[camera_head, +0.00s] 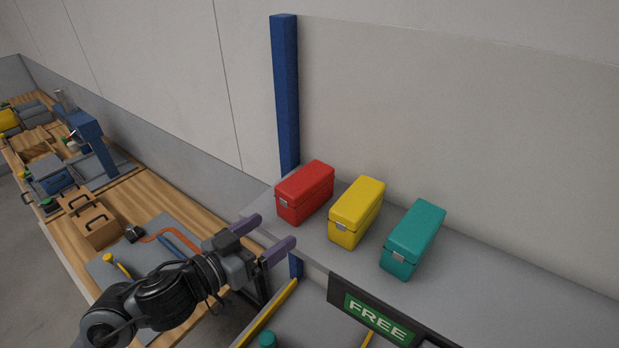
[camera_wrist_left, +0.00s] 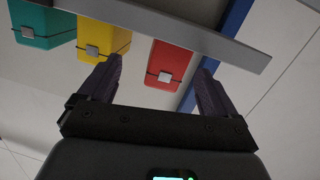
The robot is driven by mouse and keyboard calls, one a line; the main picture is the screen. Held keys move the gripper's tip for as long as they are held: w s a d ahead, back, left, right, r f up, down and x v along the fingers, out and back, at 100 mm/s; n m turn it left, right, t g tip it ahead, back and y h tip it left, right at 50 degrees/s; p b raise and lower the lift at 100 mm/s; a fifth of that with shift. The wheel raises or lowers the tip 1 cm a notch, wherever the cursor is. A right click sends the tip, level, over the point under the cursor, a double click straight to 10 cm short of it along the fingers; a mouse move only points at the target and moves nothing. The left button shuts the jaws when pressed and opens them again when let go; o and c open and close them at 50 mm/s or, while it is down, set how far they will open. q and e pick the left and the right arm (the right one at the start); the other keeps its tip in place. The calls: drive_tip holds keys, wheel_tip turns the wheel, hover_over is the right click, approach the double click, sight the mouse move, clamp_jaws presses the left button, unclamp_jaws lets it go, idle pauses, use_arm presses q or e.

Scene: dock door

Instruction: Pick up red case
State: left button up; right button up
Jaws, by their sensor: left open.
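The red case (camera_head: 305,192) stands at the left end of a grey shelf (camera_head: 480,294), beside the blue post. It has a silver latch on its front. My left gripper (camera_head: 262,236) is open and empty, in front of and to the left of the red case, apart from it. In the left wrist view the red case (camera_wrist_left: 170,66) shows beyond and between the two fingers (camera_wrist_left: 158,88), nearer the right finger, with the shelf edge crossing over it. My right gripper is not in view.
A yellow case (camera_head: 356,212) and a teal case (camera_head: 413,240) stand to the right of the red one. A blue post (camera_head: 286,95) rises behind the red case. A FREE sign (camera_head: 376,318) hangs on the shelf front. A wooden bench (camera_head: 165,198) with tools lies left.

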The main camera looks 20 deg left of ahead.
sight(300, 180)
use_arm(q)
drive_tip(key=w+r, duration=0.1)
drive_tip(key=w+a+r+b, duration=0.1)
drive_tip(key=shift+a+r+m+t, duration=0.3)
drive_tip(key=shift+r+m+t, duration=0.05)
drive_tip(key=shift+m+t, duration=0.05)
drive_tip(key=shift+s+d+r+t+b, duration=0.2)
drive_tip(key=shift+r+t+b, duration=0.15)
drive_tip(key=shift+r, duration=0.35)
drive_tip(key=x, duration=0.5)
drive_tip(key=shift+r, duration=0.4)
drive_tip(key=shift+p+x, duration=0.65)
drive_tip(key=shift+x, duration=1.65)
drive_tip(key=shift+w+d, duration=0.3)
drive_tip(key=shift+w, duration=0.2)
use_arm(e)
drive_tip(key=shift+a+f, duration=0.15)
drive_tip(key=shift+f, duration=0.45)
use_arm(q)
drive_tip(key=c, duration=0.7)
drive_tip(key=shift+r, duration=0.1)
drive_tip(key=c, duration=0.7)
